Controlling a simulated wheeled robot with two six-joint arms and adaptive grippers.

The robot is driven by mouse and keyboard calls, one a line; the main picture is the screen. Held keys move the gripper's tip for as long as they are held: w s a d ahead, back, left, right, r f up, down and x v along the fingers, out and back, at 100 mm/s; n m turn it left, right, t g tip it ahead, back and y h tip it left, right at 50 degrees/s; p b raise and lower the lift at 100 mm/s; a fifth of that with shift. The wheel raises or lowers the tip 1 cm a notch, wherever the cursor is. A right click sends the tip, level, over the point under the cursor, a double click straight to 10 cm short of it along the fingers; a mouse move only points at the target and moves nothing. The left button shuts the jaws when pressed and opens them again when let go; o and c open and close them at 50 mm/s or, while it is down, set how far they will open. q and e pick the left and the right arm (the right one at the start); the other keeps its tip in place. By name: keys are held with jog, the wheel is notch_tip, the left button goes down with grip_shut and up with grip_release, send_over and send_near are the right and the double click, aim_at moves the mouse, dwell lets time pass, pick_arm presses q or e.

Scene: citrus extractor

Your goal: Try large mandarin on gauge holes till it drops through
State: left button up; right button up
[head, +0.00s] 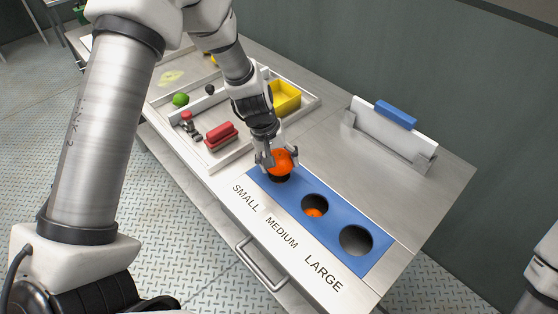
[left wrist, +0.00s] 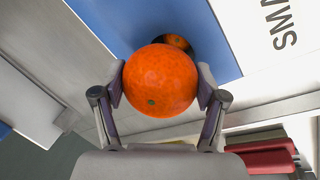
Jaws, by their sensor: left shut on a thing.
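An orange mandarin (head: 281,160) is held between the fingers of my left gripper (head: 278,158), over or at the SMALL hole (head: 279,178) of the blue gauge plate (head: 333,238). In the left wrist view the mandarin (left wrist: 160,80) sits between both fingers (left wrist: 160,95), and part of the SMALL hole (left wrist: 177,42) shows beyond it with something orange inside. The MEDIUM hole (head: 315,206) also shows orange inside. The LARGE hole (head: 356,240) looks dark and empty. Whether the held mandarin touches the hole's rim is not clear. My right gripper is out of view.
A white stand with a blue block (head: 396,114) is at the right. The steel counter between it and the gauge is clear.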

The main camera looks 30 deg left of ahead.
pick_arm(q)
jog(key=shift+b+x, duration=0.7)
jog(key=shift+x, duration=0.15)
jog(key=shift+s+a, duration=0.1)
jog(key=shift+a, duration=0.1)
jog(key=o, duration=1.3)
jog(key=v, duration=1.2)
jog(key=shift+s, duration=0.1)
jog(key=shift+f, duration=0.1)
